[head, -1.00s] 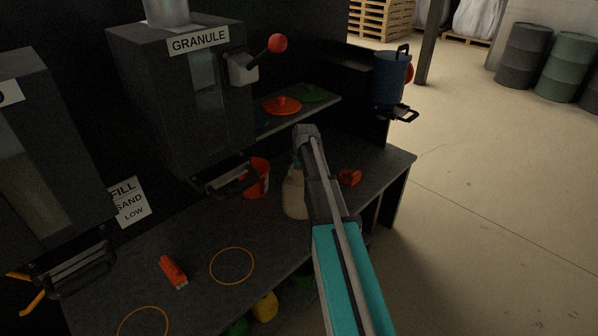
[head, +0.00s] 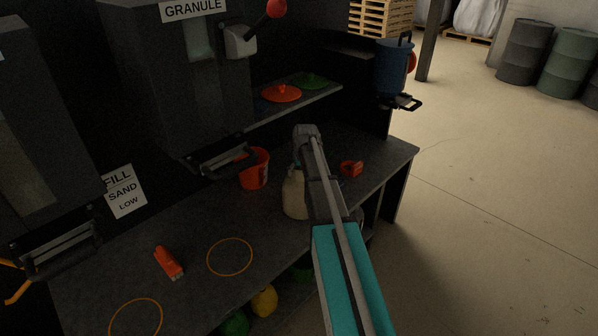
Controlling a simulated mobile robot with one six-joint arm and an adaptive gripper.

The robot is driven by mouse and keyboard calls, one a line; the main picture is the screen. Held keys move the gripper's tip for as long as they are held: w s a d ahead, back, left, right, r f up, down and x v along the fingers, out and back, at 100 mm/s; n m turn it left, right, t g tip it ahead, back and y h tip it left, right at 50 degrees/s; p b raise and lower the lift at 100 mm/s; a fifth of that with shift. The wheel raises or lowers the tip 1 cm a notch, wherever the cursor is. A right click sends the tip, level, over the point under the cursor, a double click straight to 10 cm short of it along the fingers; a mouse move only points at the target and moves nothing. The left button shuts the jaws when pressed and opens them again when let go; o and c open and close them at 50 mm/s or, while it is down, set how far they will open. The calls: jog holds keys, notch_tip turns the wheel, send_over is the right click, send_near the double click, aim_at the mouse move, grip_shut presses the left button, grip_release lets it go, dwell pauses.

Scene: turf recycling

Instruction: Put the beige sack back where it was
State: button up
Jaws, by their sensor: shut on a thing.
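The beige sack (head: 294,194) is upright at the worktop, just left of my gripper (head: 298,165) and partly hidden behind it. My gripper reaches in from the lower right and is shut on the sack near its top. The fingertips are mostly hidden by the gripper body. I cannot tell whether the sack's base touches the worktop. Two orange rings mark the worktop (head: 205,290), one ring (head: 230,257) left of the sack and another ring (head: 136,319) nearer the front left. Both rings are empty.
An orange bucket (head: 254,168) stands behind the sack under the granule hopper (head: 180,80). A red-orange object (head: 351,168) lies to the right, an orange tool (head: 168,262) to the left. A shelf with lids (head: 282,93) is behind; a blue bucket (head: 393,68) hangs at the back right.

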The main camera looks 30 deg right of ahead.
jog(key=shift+f+b, duration=0.5)
jog(key=shift+f, duration=0.25)
jog(key=shift+f+b, duration=0.3)
jog(key=shift+b, duration=0.05)
dwell(0.3)
jog(key=o, duration=1.1)
jog(key=shift+c, duration=0.2)
jog(key=shift+r, duration=0.2)
notch_tip(320, 180, up, 8)
jog(key=p, duration=0.8)
jog(key=shift+r+p, duration=0.1)
jog(key=shift+p, duration=0.2)
jog(key=shift+s, duration=0.15)
